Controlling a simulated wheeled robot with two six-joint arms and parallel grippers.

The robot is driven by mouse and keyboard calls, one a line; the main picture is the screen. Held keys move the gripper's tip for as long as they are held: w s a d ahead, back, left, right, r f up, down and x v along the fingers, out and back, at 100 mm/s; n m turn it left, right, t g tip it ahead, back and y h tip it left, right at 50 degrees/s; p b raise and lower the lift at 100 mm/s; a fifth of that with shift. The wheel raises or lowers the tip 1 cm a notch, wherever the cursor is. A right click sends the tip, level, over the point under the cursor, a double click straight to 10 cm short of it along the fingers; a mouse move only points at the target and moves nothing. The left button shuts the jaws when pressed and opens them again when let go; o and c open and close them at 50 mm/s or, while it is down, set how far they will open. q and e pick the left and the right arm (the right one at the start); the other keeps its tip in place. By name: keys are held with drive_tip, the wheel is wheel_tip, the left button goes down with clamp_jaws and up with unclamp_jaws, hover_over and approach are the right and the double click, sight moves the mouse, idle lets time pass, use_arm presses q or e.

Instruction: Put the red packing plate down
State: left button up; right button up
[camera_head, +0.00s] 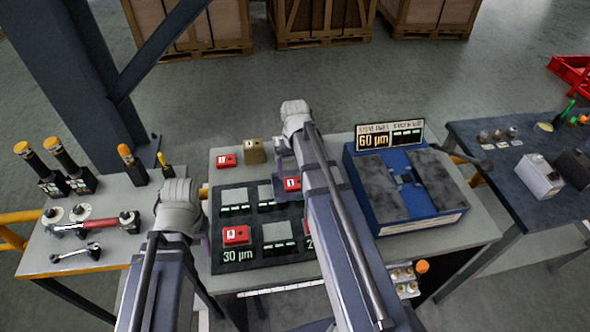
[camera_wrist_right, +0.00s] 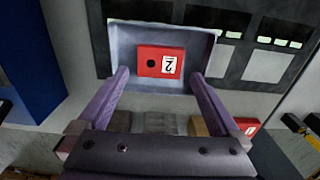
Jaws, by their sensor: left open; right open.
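A red packing plate labelled 2 (camera_wrist_right: 160,62) lies in a shallow light-grey tray (camera_wrist_right: 125,42) in the right wrist view; it also shows in the head view (camera_head: 292,184). My right gripper (camera_wrist_right: 159,76) is open, its purple fingers apart on either side of the plate, with no visible grip on it. In the head view my right arm and wrist hide part of the tray and board. My left gripper (camera_head: 204,222) is open at the left edge of the dark board (camera_head: 217,204); its fingers are mostly hidden by its wrist.
Another red plate (camera_head: 236,235) lies on the board, and one (camera_head: 226,160) lies behind it beside a tan block (camera_head: 255,150). A blue fixture (camera_head: 420,216) with a 60 µm sign stands right. Tools and dark-bodied, orange-topped items (camera_head: 62,152) occupy the left table.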

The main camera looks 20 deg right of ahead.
sight(295, 182)
wheel_tip(295, 182, up, 7)
drive_tip(key=p, duration=0.6)
drive_tip(key=s+a+n, duration=0.3)
drive_tip(key=s+a, duration=0.4)
drive_tip(key=a, duration=0.4)
drive_tip(key=s+a+n+h, duration=0.1)
drive_tip(key=s+a+n, duration=0.2)
drive_tip(key=s+a, duration=0.4)
drive_tip(key=a, duration=0.3)
drive_tip(key=shift+s+a+r+n, duration=0.2)
drive_tip(key=shift+s+a+n, duration=0.1)
drive_tip(key=shift+a, duration=0.1)
drive_tip(key=shift+f, duration=0.1)
drive_tip(key=shift+f+b, duration=1.05)
drive_tip(key=shift+b, duration=0.05)
